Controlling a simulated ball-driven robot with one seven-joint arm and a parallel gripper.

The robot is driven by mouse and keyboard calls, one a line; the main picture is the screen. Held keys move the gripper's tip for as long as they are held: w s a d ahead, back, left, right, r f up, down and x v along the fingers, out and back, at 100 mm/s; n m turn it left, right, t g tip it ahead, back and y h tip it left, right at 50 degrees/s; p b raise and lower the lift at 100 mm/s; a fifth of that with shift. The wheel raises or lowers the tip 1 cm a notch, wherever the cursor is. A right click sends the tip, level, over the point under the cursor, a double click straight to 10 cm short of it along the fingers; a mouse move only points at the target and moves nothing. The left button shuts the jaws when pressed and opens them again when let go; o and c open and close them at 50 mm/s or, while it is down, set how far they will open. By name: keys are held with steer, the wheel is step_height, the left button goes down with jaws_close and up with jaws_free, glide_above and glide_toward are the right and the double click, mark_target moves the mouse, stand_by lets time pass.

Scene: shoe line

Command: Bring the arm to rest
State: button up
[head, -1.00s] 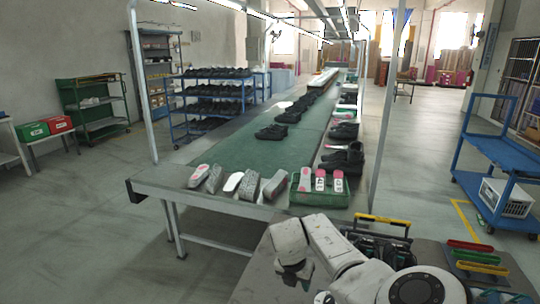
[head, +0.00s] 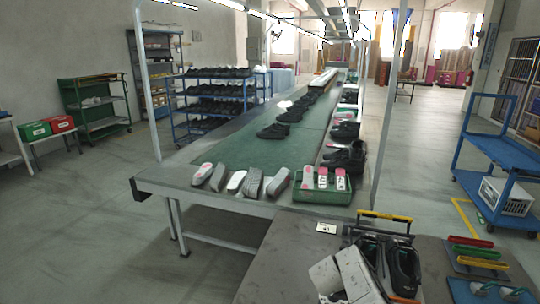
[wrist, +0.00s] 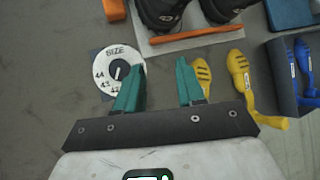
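My gripper (wrist: 158,82) shows in the wrist view with its two teal fingers spread apart and nothing between them. It is above the grey worktop (wrist: 45,75), with a round size dial (wrist: 117,73) by the left finger and yellow shoe-shaped pieces (wrist: 240,72) to the right. In the head view only a white part of my arm shows at the bottom edge; the gripper itself cannot be made out there.
In the head view, black shoes (head: 402,265) stand on the worktop (head: 285,255) near my arm. Red, green and yellow handled pieces (head: 478,252) lie right. The conveyor (head: 255,206) is beyond. The worktop's left part is clear.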

steer(key=s+d+n+t, duration=0.2)
steer(key=d+n+t, duration=0.3)
steer(key=d+n, duration=0.3)
steer(key=s+d+n+t, duration=0.2)
steer(key=d+n+t, duration=0.25)
steer(key=d, duration=0.55)
steer(key=s+a+f+n+g+y, duration=0.2)
steer(key=s+a+n+y, duration=0.15)
steer(key=s+n, duration=0.35)
steer(key=s+a+f+n+g+y+b, duration=0.1)
steer(key=s+a+n+g+y, duration=0.1)
steer(key=s+a+n, duration=0.35)
steer(key=s+a+f+n+g+y, duration=0.2)
steer(key=s+n+y, duration=0.1)
steer(key=s+n, duration=0.5)
steer(key=s+a+r+n+g+h, duration=0.1)
steer(key=s+a+r+n+g, duration=0.1)
steer(key=s, duration=1.1)
steer(key=s+a+r+n+g+h, duration=0.1)
steer(key=s+g, duration=0.5)
steer(key=s, duration=0.8)
steer(key=a+r+n, duration=0.1)
steer(key=n, duration=0.1)
steer(key=shift+s+n, duration=0.25)
steer(key=shift+n, duration=0.15)
steer(key=shift+h, duration=0.25)
